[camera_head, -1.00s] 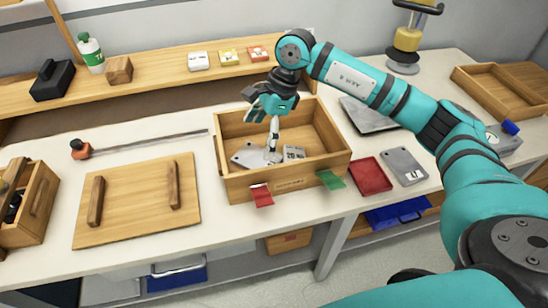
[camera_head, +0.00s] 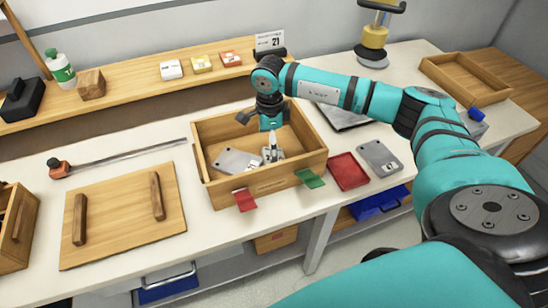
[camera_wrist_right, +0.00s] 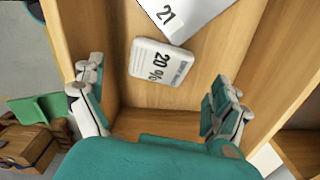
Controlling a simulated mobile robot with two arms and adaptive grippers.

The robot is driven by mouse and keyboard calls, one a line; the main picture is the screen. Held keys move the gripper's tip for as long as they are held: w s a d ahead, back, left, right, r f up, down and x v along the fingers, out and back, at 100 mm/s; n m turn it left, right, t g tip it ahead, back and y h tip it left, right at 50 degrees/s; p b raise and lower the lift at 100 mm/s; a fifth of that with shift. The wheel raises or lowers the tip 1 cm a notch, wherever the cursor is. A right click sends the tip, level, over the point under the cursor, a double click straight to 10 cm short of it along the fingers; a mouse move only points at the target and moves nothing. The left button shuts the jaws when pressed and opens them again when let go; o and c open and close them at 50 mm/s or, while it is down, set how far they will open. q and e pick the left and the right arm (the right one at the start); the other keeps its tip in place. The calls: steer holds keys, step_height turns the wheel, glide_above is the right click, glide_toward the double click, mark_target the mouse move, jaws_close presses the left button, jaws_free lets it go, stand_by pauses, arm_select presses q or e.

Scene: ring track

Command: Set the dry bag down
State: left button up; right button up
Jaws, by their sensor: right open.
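The dry bag, a small white packet (camera_wrist_right: 160,62) printed "20 %", lies flat in the open wooden box (camera_head: 292,179). In the head view my arm partly hides it. My right gripper (camera_head: 272,148) reaches down into the box from above. In the right wrist view its two fingers (camera_wrist_right: 158,105) are wide apart, and the packet lies beyond and between them, apart from both. A grey-white plate (camera_head: 237,161) marked "21" lies beside the packet; it shows at the top of the wrist view (camera_wrist_right: 185,15). My left gripper is not in view.
A red flap (camera_head: 245,200) and a green flap (camera_head: 310,178) are at the box's front. A red tray (camera_head: 348,171) and grey plate (camera_head: 380,157) lie to the right. A wooden board with handles (camera_head: 122,218) lies left. A shelf runs behind.

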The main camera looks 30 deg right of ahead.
step_height(320, 180, down, 5)
steer(key=shift+w+r+p, duration=0.1)
steer(key=shift+p, duration=0.9)
steer(key=shift+f, duration=0.3)
steer(key=c, duration=1.1)
step_height(320, 180, up, 8)
steer(key=shift+w+r+b, duration=0.1)
steer(key=shift+r+b, duration=0.15)
steer(key=shift+b, duration=1)
steer(key=w+d+n+h+b, duration=0.1)
steer(key=b, duration=0.1)
steer(key=w+d+n+h+b, duration=0.1)
steer(key=d+h, duration=0.1)
steer(key=shift+w+d+f+g+b, duration=0.1)
steer(key=shift+w+d+g+b, duration=0.05)
steer(key=shift+d+g+b, duration=0.2)
steer(key=shift+c, duration=0.2)
steer(key=p, duration=0.1)
glide_above(278, 148)
step_height(278, 148, down, 5)
steer(key=shift+a+r, duration=0.1)
steer(key=shift+f+p, duration=0.4)
steer(key=shift+f, duration=1.85)
